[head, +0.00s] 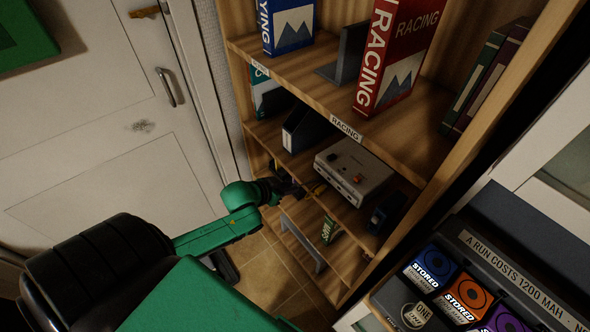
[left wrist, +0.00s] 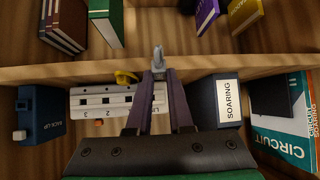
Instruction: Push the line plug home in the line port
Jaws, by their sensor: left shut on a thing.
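The pale grey box (head: 350,172) sits on a middle shelf, with knobs and an orange switch on top. In the left wrist view its labelled face (left wrist: 115,103) shows dark slots and numbers. My left gripper (head: 288,190) is at the front-left corner of this box. In the left wrist view the gripper (left wrist: 158,80) is shut on a small grey piece, the line plug (left wrist: 158,58) by its look. The fingers cover the box's end with the lettering starting "L", so the line port and the plug's seating cannot be made out. A yellow piece (left wrist: 126,77) is beside the plug.
The wooden shelf edge (head: 350,120) runs above the box. A dark binder (head: 303,130) stands left of it and a dark blue back-up box (head: 386,212) right of it.

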